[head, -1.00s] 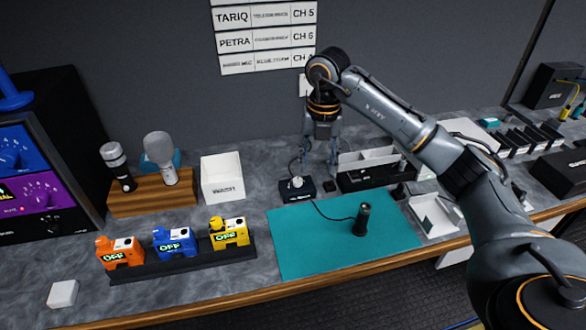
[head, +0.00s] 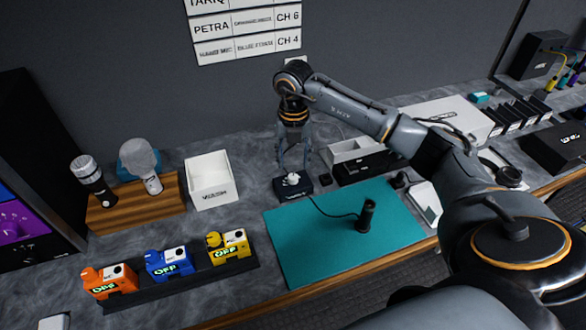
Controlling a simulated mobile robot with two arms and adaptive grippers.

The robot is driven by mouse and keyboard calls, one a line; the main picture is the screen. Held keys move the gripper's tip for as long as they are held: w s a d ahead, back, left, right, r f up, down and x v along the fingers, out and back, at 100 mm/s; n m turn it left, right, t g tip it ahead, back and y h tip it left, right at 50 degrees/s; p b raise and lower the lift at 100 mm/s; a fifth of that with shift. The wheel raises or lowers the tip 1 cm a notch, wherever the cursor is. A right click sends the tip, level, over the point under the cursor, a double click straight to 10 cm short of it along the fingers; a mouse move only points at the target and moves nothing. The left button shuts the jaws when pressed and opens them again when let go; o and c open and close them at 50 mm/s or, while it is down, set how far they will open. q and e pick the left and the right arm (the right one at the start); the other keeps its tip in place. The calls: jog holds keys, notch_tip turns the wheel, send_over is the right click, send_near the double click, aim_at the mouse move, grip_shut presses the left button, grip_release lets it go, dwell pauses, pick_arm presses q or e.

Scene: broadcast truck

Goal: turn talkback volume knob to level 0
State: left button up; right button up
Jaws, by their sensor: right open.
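A small black box with a white knob (head: 293,179) on top, which looks like the talkback volume knob, sits on the grey counter just behind the teal mat. My right gripper (head: 294,168) points down above it, its fingers apart on either side of the knob. The gripper is open; whether a fingertip touches the knob is too small to tell. The knob's level marks cannot be read. My left gripper is not in view.
A white bin (head: 210,180) and a wooden microphone stand (head: 130,205) are at left. Orange, blue and yellow packs sit in a black rack (head: 185,287). A grey-white tray (head: 355,150) stands right of the knob.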

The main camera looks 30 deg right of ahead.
aim_at(293, 176)
notch_tip(293, 176, down, 5)
jog(key=shift+w+r+p, duration=0.15)
jog(key=shift+r+p, duration=0.05)
jog(key=shift+p, duration=0.2)
jog(key=shift+f, duration=0.65)
jog(key=shift+c, duration=0.9)
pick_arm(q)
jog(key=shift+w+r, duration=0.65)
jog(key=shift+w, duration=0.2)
pick_arm(e)
grip_shut()
